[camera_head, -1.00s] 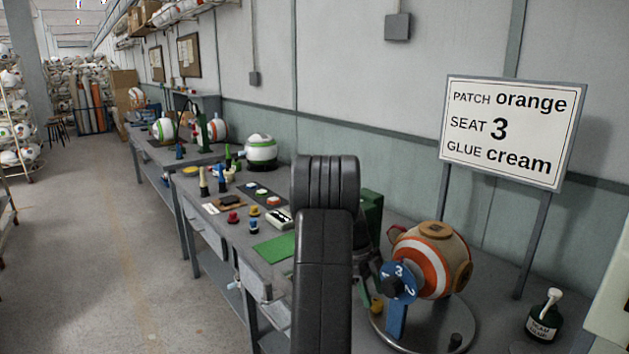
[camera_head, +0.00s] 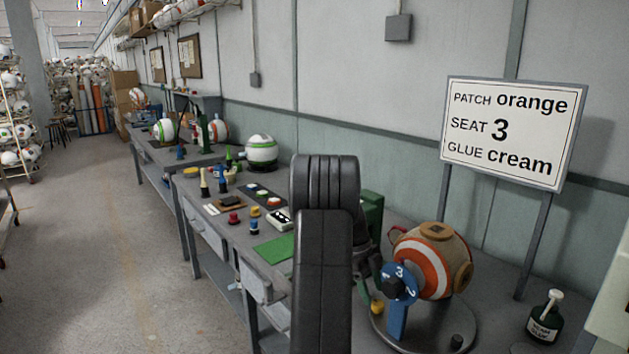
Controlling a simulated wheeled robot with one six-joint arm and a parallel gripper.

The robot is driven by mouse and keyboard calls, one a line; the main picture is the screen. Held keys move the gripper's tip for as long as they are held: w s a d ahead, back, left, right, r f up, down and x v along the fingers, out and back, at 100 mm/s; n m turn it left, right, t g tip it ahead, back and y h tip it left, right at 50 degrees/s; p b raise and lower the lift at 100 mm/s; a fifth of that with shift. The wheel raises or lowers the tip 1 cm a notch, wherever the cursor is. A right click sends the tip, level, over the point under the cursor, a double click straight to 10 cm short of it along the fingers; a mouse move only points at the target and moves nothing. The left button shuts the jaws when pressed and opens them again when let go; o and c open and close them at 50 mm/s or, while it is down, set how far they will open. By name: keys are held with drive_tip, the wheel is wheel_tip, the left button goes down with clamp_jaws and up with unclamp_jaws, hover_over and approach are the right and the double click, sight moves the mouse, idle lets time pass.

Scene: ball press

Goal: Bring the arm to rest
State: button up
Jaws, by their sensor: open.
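My arm stands upright in the middle of the head view, its dark links covering part of the bench. My gripper (camera_head: 368,264) shows only in part, as a dark shape just right of the arm link, beside the ball press. It looks open, and I see nothing held in it; most of it is hidden behind the arm. The tan ball with orange and white bands (camera_head: 436,261) sits on a round grey base, right of my gripper. A blue numbered dial (camera_head: 397,283) stands in front of it.
A sign (camera_head: 507,132) reads patch orange, seat 3, glue cream. A dark glue bottle (camera_head: 545,317) stands at the right. The bench to the left holds several coloured small parts, a green mat (camera_head: 274,249) and a white-green ball (camera_head: 261,150). The aisle floor at left is clear.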

sight(376, 302)
drive_tip(key=v, duration=1.1)
drive_tip(key=x, duration=1.4)
drive_tip(key=shift+s+d+f, duration=0.1)
drive_tip(key=shift+s+f, duration=0.05)
drive_tip(key=shift+f, duration=0.1)
drive_tip(key=n+p, duration=0.1)
drive_tip(key=n+t+p, duration=0.1)
drive_tip(key=n+p, duration=0.1)
drive_tip(key=shift+s+r+h, duration=0.2)
drive_tip(key=shift+h, duration=0.1)
drive_tip(key=n+t+p, duration=0.1)
drive_tip(key=n+p, duration=0.2)
drive_tip(key=p, duration=0.1)
drive_tip(key=s+b+v, duration=0.1)
drive_tip(key=b+v, duration=0.1)
drive_tip(key=v, duration=1.1)
drive_tip(key=shift+w+a, duration=0.4)
drive_tip(key=shift+w, duration=0.05)
drive_tip(key=shift+r, duration=0.1)
